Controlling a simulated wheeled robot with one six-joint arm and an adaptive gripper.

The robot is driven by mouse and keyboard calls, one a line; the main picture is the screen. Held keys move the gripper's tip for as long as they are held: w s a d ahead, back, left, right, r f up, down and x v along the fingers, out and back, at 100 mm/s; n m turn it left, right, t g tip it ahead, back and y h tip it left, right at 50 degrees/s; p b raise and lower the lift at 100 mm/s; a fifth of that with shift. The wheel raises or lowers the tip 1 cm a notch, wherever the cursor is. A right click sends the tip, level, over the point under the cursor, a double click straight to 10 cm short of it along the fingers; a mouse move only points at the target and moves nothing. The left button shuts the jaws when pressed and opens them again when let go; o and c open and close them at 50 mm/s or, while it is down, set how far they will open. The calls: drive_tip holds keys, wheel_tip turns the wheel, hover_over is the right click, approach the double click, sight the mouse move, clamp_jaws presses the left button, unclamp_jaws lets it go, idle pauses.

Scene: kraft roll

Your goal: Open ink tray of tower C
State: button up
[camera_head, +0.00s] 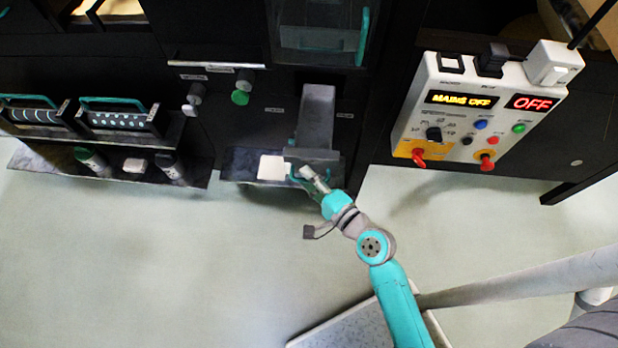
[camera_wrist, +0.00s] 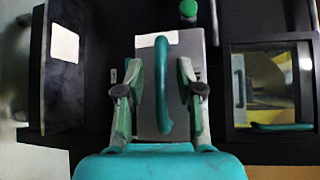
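The ink tray (camera_head: 317,118) is a grey box at the lower middle of the dark press in the head view. In the wrist view its grey front plate (camera_wrist: 183,60) fills the middle. A teal bar handle (camera_wrist: 162,80) stands out from that plate; in the head view it is mostly hidden by my gripper. My gripper (camera_head: 305,175) is at the tray's front. In the wrist view the fingers of my gripper (camera_wrist: 160,95) are apart, one on each side of the handle, with gaps on both sides.
A dark ledge with a white pad (camera_head: 272,167) lies beside the tray. A green knob (camera_head: 240,97) and a glass door (camera_head: 318,30) are above. A control panel (camera_head: 480,110) reading "MAINS OFF" stands right. The floor (camera_head: 200,260) in front is clear.

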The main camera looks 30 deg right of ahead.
drive_tip(key=v, duration=1.2)
idle(0.3)
idle(0.6)
drive_tip(key=s+f+n+g+h, duration=0.35)
drive_tip(key=s+n, duration=0.25)
drive_tip(key=s, duration=0.5)
drive_tip(key=s+r+n+t, duration=0.2)
drive_tip(key=s+r+n, duration=0.5)
drive_tip(key=n, duration=0.3)
drive_tip(key=shift+s+a+r+n, duration=0.3)
drive_tip(key=shift+r+n, duration=0.1)
drive_tip(key=shift+r, duration=0.4)
